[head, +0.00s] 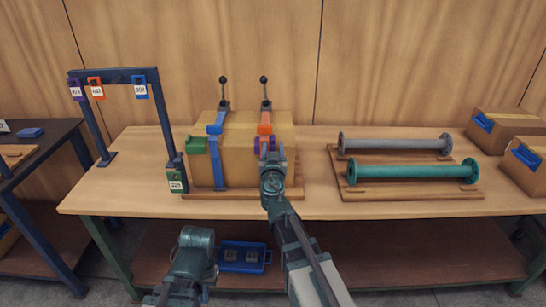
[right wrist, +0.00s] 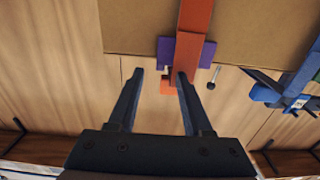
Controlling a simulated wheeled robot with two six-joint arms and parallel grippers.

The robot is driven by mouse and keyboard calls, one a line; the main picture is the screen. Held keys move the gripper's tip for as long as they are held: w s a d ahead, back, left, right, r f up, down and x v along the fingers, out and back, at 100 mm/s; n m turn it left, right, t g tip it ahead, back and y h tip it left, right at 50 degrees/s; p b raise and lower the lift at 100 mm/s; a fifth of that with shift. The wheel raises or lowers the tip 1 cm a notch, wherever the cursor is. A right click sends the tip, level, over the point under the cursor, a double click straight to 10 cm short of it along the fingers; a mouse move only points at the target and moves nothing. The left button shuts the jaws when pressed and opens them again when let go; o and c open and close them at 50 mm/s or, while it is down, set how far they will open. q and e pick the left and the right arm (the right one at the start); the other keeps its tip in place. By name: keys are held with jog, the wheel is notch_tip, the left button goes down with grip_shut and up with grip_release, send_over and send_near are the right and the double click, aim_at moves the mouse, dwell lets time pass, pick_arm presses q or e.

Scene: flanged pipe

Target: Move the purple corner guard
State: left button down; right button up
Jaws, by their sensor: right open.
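The purple corner guard (head: 257,146) sits on the front upper edge of a cardboard box (head: 240,150), under an orange strap (head: 264,127). In the right wrist view the purple guard (right wrist: 208,53) shows on both sides of the orange strap (right wrist: 192,25). My right gripper (right wrist: 160,75) is open, its fingertips close to the guard and the strap's end. Nothing is clearly held between the fingers. In the head view my right gripper (head: 272,158) partly hides the guard. My left gripper (head: 192,262) is low in front of the table; its jaws are not clear.
A green corner guard (head: 195,145) and a blue strap (head: 217,155) are on the box's left part. A tag rack (head: 115,75) stands left. Two flanged pipes (head: 400,172) lie right on boards. A blue bin (head: 243,257) is on the lower shelf.

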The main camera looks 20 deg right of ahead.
aim_at(273, 141)
jog(key=x, duration=0.6)
grip_shut()
